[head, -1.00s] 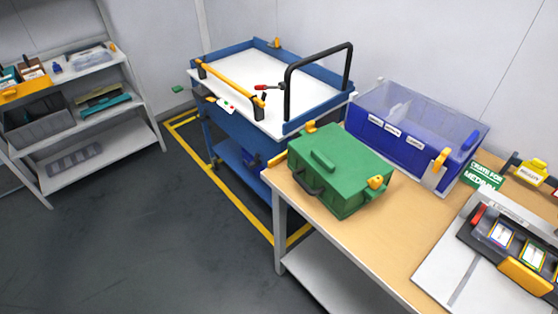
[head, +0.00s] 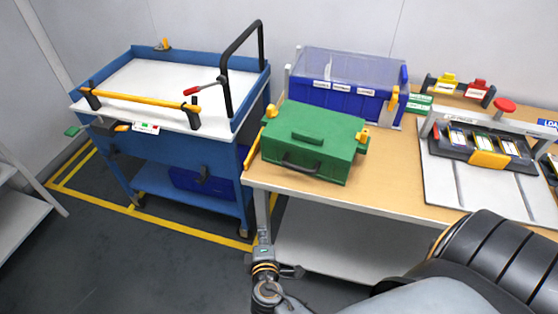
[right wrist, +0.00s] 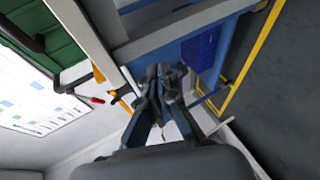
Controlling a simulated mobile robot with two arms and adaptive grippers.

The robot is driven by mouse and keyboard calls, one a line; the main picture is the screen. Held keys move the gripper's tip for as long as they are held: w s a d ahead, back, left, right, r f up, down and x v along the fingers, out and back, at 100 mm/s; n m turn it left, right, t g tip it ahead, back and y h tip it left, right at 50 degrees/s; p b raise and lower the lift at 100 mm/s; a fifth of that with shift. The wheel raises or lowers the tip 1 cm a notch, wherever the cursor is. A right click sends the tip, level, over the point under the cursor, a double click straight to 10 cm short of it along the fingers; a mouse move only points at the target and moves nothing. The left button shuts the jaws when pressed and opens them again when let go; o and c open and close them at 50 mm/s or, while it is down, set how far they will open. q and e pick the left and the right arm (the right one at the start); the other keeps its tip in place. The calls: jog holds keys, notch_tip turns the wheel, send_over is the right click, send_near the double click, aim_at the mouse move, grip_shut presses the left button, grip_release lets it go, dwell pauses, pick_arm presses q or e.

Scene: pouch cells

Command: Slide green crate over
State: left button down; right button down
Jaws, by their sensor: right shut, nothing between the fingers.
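The green crate (head: 312,154) sits closed on the left end of the wooden bench (head: 400,187). It has a dark front handle, a green lid grip and yellow latches. My right gripper (head: 262,236) is shut and empty, by the bench's left front leg, below the tabletop and the crate, and apart from the crate. In the right wrist view the closed fingers (right wrist: 166,72) show in the middle, and part of the crate (right wrist: 35,45) shows at the upper left. My left gripper is not in view.
A blue cart (head: 160,155) with a white top and yellow bar (head: 140,100) stands left of the bench. A black hoop (head: 228,65) rises at its right. A blue bin (head: 345,92) is behind the crate. A cell fixture (head: 485,150) lies right; bare bench separates it from the crate.

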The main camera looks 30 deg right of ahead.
notch_tip(320, 180, up, 16)
jog(key=d+f+m+t+h, duration=0.1)
jog(key=d+t+h, duration=0.2)
jog(key=h, duration=0.1)
jog(key=p, duration=0.2)
send_near(280, 146)
jog(key=w, duration=0.4)
jog(key=shift+w+d+r+p, duration=0.15)
jog(key=shift+w+d+p, duration=0.15)
jog(key=shift+d, duration=0.3)
jog(key=shift+w+d+r+p, duration=0.2)
jog(key=shift+d+p, duration=0.2)
jog(key=shift+d, duration=0.25)
jog(key=shift+d+f, duration=0.15)
jog(key=shift+d, duration=0.35)
jog(key=shift+w, duration=0.1)
